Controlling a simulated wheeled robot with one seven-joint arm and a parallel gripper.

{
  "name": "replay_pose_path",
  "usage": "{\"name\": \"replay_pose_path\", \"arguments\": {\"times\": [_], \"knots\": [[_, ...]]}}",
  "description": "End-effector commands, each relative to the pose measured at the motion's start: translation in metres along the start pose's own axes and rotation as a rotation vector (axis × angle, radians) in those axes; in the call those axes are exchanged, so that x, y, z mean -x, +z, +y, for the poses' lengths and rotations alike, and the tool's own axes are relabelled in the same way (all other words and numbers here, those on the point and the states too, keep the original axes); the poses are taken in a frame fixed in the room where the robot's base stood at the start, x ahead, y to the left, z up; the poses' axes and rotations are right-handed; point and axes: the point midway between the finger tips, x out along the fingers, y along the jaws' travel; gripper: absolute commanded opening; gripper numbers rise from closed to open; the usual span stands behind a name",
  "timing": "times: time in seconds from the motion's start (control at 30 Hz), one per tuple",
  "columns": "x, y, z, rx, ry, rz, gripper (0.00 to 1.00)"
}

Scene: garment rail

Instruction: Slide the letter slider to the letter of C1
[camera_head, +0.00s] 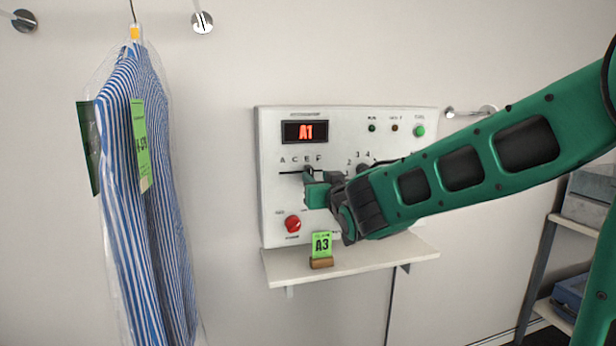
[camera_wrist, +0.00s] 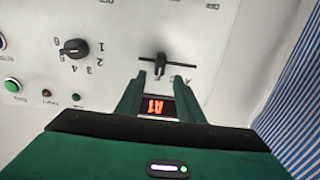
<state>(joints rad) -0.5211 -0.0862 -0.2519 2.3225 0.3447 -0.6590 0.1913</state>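The letter slider (camera_wrist: 160,64) is a dark knob on a short horizontal track on the white panel (camera_head: 275,215). In the head view the letters A, C, E, F stand above the track, and the knob appears near E, partly hidden by my gripper (camera_head: 315,188). The red display (camera_head: 305,132) reads A1; the display also shows upside down in the wrist view (camera_wrist: 155,107). My gripper (camera_wrist: 160,82) is open in the wrist view. Its fingers stand either side of the knob's line, with the knob just beyond the tips. I cannot tell whether they touch it.
A black number dial (camera_wrist: 75,48) and a green button (camera_head: 419,131) are on the panel. A red knob (camera_head: 293,223) is lower left. A green A3 tag (camera_head: 322,245) stands on the small shelf (camera_head: 375,252). A bagged striped shirt (camera_head: 145,200) hangs at left, apart from my arm.

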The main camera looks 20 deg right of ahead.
Motion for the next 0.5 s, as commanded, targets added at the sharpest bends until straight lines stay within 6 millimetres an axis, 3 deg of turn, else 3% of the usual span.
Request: {"name": "replay_pose_path", "arguments": {"times": [0.23,0.5], "knots": [[-0.042,0.001,0.002,0.002,0.003,-0.001,0.34],[-0.062,0.0,0.002,0.001,0.003,-0.001,0.34]]}}
